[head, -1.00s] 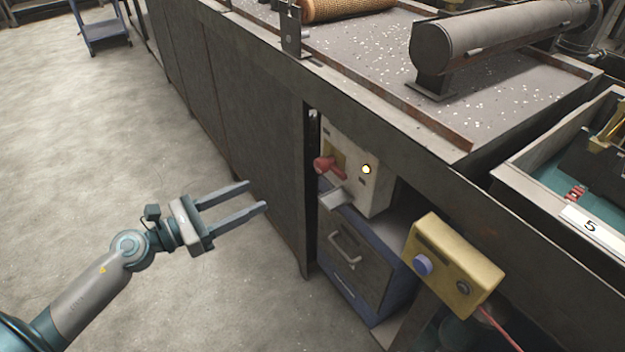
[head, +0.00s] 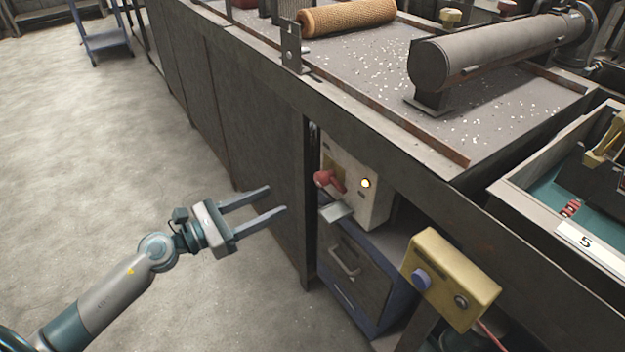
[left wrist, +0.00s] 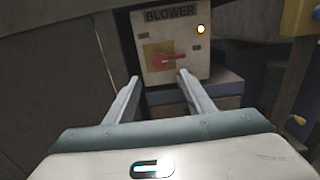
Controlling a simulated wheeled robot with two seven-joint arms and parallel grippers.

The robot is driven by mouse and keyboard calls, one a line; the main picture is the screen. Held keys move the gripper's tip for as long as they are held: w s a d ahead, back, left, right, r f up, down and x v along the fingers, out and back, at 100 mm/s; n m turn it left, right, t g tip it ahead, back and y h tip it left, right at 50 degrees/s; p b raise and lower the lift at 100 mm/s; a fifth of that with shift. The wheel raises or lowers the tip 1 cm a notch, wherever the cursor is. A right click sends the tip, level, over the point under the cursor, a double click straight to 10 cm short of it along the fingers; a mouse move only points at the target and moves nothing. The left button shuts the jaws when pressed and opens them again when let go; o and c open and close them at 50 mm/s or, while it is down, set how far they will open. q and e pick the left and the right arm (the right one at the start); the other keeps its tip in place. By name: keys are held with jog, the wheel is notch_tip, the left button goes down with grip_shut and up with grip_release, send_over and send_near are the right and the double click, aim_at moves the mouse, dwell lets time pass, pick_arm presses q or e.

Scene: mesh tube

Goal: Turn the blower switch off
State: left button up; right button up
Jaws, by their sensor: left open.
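The blower switch is a red handle (head: 328,181) on a pale control box (head: 360,196) under the bench. In the left wrist view the box (left wrist: 196,64) carries the label BLOWER, and the red handle (left wrist: 168,61) lies roughly sideways on a yellow plate (left wrist: 155,50). A lamp (head: 365,183) on the box glows yellow. My left gripper (head: 277,199) is open and empty, a short way left of the handle and apart from it. In the left wrist view its fingers (left wrist: 158,82) point toward the box, with the handle beyond them. My right gripper is out of view.
A yellow box (head: 452,278) with a blue knob stands right of the switch box. A drawer cabinet (head: 352,272) is below it. The bench top (head: 440,115) overhangs, holding a grey cylinder (head: 490,50) and a mesh tube (head: 348,17). The floor (head: 110,150) at left is clear.

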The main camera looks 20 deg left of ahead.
aim_at(317, 180)
pick_arm(q)
jog(key=p+x, duration=0.2)
jog(key=x, duration=1)
jog(key=shift+w+d+p, duration=0.25)
jog(key=shift+p, duration=0.15)
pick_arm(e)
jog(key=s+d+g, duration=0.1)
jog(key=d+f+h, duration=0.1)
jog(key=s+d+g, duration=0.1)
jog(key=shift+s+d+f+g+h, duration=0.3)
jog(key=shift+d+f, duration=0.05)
pick_arm(q)
jog(key=c, duration=1.1)
jog(key=shift+o, duration=0.2)
